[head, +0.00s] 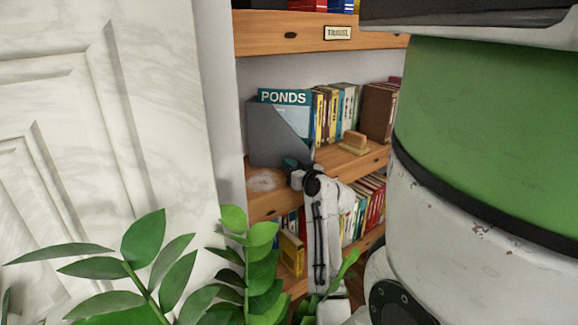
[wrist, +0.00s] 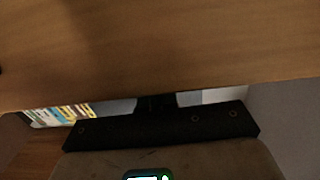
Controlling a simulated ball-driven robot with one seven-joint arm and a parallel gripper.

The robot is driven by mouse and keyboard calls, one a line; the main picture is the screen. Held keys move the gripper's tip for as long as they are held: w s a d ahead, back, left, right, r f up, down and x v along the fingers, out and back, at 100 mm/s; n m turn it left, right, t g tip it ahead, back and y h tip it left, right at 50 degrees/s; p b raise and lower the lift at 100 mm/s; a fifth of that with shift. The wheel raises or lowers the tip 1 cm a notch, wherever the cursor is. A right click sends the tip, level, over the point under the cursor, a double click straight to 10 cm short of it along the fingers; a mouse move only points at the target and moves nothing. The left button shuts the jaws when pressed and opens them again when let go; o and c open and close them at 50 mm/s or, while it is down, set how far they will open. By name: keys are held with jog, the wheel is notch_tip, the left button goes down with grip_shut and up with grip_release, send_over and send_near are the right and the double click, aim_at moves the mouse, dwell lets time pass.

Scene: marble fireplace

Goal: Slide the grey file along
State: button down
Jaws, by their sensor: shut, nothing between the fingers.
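The grey file (head: 272,138) is an upright holder with a slanted front edge. It stands on the middle wooden shelf, at the left end of a book row, with a teal "PONDS" book (head: 284,98) in it. My gripper (head: 291,163) is in front of the file's lower right part and hides a little of it. I cannot tell whether they touch. In the wrist view my gripper (wrist: 157,104) is dark and shows as shut, with nothing held. A wide wooden board fills the top of that view; the file is not clearly recognisable there.
The shelf (head: 258,207) has a pale dusty patch (head: 264,181) left of my gripper. A wooden block (head: 354,141) lies to the right, before the books. More books stand below. A marble panel (head: 150,110) is at left, with a leafy plant (head: 145,240) in front.

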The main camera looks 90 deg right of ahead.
jog(key=shift+s+d, duration=0.15)
jog(key=shift+s+d+b, duration=0.4)
jog(key=shift+s, duration=0.15)
jog(key=shift+s+d, duration=0.2)
jog(key=shift+s, duration=0.05)
jog(key=shift+s+d, duration=0.2)
jog(key=shift+s, duration=0.1)
jog(key=shift+s+d+b, duration=0.45)
jog(key=shift+s+b, duration=0.05)
jog(key=shift+b, duration=0.05)
jog(key=shift+s+d, duration=0.2)
jog(key=shift+s, duration=0.1)
jog(key=shift+s+d+b, duration=0.4)
jog(key=shift+s, duration=0.1)
jog(key=shift+s+d, duration=0.25)
jog(key=shift+s+d, duration=0.2)
jog(key=shift+s, duration=0.05)
